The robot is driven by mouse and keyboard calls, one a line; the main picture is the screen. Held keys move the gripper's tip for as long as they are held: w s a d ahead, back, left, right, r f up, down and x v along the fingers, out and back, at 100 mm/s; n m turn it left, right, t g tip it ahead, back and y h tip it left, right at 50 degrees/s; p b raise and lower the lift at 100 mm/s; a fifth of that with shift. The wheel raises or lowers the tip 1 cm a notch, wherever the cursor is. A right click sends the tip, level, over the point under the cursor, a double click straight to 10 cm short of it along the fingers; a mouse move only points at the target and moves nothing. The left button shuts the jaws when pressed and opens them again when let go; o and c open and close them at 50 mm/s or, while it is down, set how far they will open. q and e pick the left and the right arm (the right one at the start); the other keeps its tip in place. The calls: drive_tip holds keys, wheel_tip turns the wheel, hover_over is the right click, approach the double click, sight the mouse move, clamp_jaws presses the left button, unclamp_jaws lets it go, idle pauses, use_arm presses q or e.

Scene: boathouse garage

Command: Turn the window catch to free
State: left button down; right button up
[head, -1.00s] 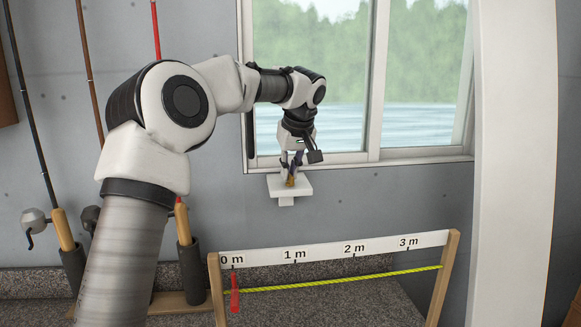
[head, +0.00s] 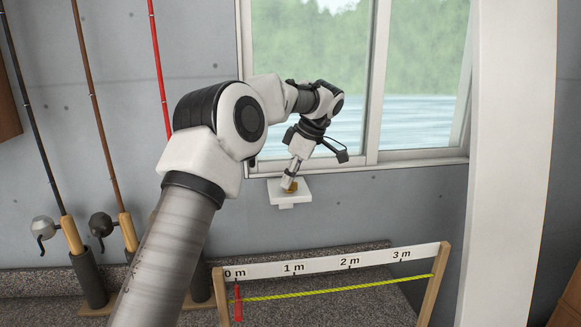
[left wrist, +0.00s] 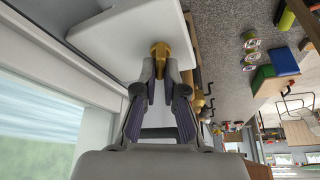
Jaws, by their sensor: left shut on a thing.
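The window catch (left wrist: 160,49) is a small brass-coloured piece on a white plate (head: 291,198) fixed to the wall under the window. My left gripper (head: 289,184) reaches down to it from above and is shut on it. In the left wrist view the two fingers (left wrist: 160,80) close on the brass piece, which stands out from the white plate (left wrist: 115,35). The fingers hide part of the catch, and I cannot tell how far it is turned. My right gripper is in neither view.
The sliding window (head: 330,80) is behind my left arm. Fishing rods (head: 90,100) stand in holders at the left. A measuring board (head: 320,263) with a yellow line and red marker stands in front. A white post (head: 510,150) rises at the right.

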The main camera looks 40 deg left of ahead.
use_arm(q)
drive_tip(key=n+g+p, duration=0.1)
drive_tip(key=n+p, duration=0.2)
drive_tip(key=shift+s+h, duration=0.1)
drive_tip(key=shift+h, duration=0.3)
drive_tip(key=shift+f+n+g+p, duration=0.3)
drive_tip(key=shift+n+p, duration=0.45)
drive_tip(key=shift+n, duration=0.25)
drive_tip(key=c, duration=1.3)
unclamp_jaws()
drive_tip(key=shift+s, duration=0.1)
drive_tip(key=shift+o, duration=0.2)
drive_tip(key=shift+s+a+r, duration=0.1)
drive_tip(key=shift+a, duration=0.05)
drive_tip(key=shift+r, duration=0.1)
